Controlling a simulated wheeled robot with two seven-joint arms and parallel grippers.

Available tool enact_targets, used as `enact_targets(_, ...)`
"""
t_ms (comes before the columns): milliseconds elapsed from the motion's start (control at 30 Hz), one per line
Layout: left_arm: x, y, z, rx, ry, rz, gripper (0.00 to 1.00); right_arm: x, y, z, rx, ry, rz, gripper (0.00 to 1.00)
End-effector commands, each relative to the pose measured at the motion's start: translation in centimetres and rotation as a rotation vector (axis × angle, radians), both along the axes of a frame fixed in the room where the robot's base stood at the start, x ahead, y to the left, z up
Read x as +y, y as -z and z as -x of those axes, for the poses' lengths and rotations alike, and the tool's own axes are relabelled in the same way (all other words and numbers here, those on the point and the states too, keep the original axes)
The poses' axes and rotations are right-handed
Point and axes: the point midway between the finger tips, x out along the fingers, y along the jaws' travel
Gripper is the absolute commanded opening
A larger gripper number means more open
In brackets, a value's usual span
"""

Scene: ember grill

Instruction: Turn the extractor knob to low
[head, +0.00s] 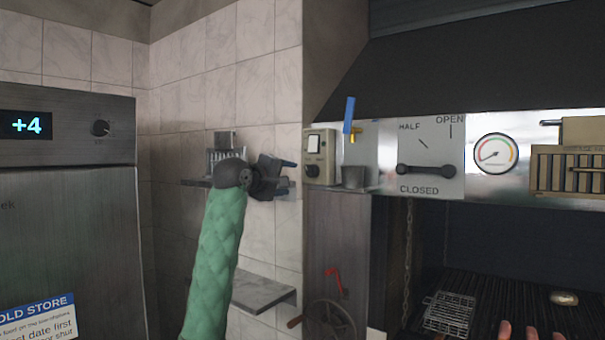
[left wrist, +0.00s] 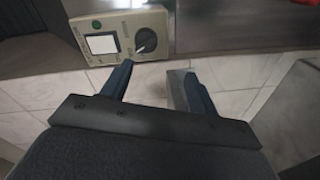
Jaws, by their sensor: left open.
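The extractor control box (head: 320,156) is a small beige panel on the side of the grill housing, with a pale square switch and a dark round knob (head: 312,171). In the left wrist view the box (left wrist: 120,40) shows at the top, and its knob (left wrist: 146,40) carries a pale pointer line; the lettering is too small to read. My left gripper (head: 290,174) is just left of the box, apart from it. In the left wrist view its blue fingers (left wrist: 155,82) are spread and empty, below the knob. My right gripper does not show.
A damper lever panel (head: 430,150) and gauge (head: 494,153) follow. Wall shelves (head: 262,292) are left, a handwheel (head: 330,320) below. A fridge (head: 65,220) stands far left.

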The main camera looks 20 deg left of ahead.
Motion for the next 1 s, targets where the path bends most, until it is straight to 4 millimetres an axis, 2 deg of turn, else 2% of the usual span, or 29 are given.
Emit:
enact_targets(67,-0.3,0.0,-0.6,0.035,0.014,0.155,0.60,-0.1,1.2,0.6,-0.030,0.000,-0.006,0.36)
enact_targets(133,-0.5,-0.1,-0.9,0.063,0.024,0.294,0.60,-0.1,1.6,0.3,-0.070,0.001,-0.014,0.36)
enact_targets(300,-1.0,-1.0,-0.7,0.118,0.038,0.582,0.60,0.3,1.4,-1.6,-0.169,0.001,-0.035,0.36)
enact_targets(400,-1.0,-1.2,-0.7,0.145,0.034,0.696,0.60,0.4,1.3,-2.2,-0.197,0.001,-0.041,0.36)
enact_targets(533,-1.0,-1.2,-0.7,0.171,0.030,0.779,0.60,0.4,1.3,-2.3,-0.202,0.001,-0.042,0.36)
enact_targets(733,-1.2,-1.4,-1.3,0.180,0.029,0.804,0.60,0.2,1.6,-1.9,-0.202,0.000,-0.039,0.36)
enact_targets(1000,-2.2,-1.5,-4.2,0.181,0.028,0.802,0.60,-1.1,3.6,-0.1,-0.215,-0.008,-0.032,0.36)
